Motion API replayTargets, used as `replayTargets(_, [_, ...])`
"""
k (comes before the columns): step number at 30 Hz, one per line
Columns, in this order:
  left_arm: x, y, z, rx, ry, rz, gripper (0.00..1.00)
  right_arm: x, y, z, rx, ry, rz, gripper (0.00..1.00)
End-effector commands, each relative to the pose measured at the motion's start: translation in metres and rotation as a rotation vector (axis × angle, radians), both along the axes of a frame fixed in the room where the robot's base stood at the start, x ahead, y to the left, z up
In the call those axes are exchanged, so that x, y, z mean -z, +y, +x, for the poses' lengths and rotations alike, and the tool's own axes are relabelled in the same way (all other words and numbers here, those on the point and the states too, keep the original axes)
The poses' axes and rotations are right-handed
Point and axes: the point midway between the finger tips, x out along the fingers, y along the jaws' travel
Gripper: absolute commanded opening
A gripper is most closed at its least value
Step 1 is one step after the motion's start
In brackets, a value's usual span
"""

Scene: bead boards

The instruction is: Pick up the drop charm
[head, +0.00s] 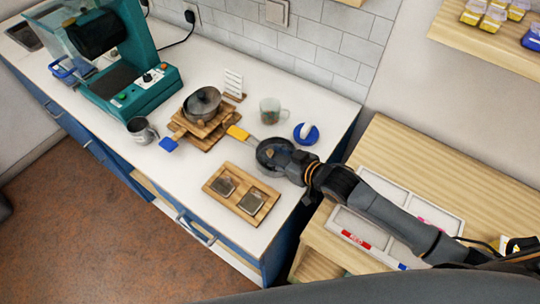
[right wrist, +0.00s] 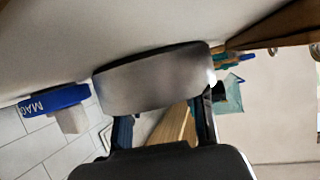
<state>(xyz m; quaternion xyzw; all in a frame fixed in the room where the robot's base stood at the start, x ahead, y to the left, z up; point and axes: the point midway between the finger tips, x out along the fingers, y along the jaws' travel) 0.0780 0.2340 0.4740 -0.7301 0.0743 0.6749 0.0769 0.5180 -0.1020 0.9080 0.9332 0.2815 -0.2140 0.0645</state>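I cannot make out a drop charm in either view. My right gripper (head: 278,158) reaches in from the right, over a small round grey pan (head: 266,146) with a yellow handle (head: 238,132) on the white counter. In the right wrist view its two fingers (right wrist: 163,122) stand apart, with light wood showing between them. A grey metal wall (right wrist: 155,80) lies across the fingertips; I cannot tell whether they touch it. My left gripper is not in view.
A blue round holder (head: 312,138), glass mug (head: 270,110), lidded pot (head: 202,103), wooden tray (head: 215,196) and metal jug (head: 142,130) stand around the counter. A teal machine (head: 130,90) is at left. A grey sectioned tray (head: 438,210) lies on the wooden table right.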

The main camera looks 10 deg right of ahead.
Motion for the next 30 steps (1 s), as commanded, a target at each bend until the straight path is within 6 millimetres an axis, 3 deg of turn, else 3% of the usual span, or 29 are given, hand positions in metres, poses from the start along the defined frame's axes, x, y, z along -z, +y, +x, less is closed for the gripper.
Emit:
replayTargets(3, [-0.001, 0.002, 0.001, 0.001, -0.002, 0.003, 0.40, -0.001, 0.000, 0.000, 0.000, 0.000, 0.000, 0.39])
replayTargets(9, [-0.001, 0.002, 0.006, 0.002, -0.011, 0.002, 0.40, -0.001, 0.000, 0.000, 0.000, 0.000, 0.000, 0.02])
replayTargets(23, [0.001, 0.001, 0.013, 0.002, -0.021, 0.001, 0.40, -0.006, -0.001, 0.000, 0.000, -0.002, 0.000, 0.02])
replayTargets(29, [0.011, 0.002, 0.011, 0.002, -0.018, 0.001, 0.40, -0.032, 0.000, 0.001, -0.001, -0.007, 0.002, 0.02])
replayTargets(30, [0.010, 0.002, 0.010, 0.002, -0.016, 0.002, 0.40, -0.038, 0.001, -0.006, -0.002, -0.002, 0.002, 0.02])
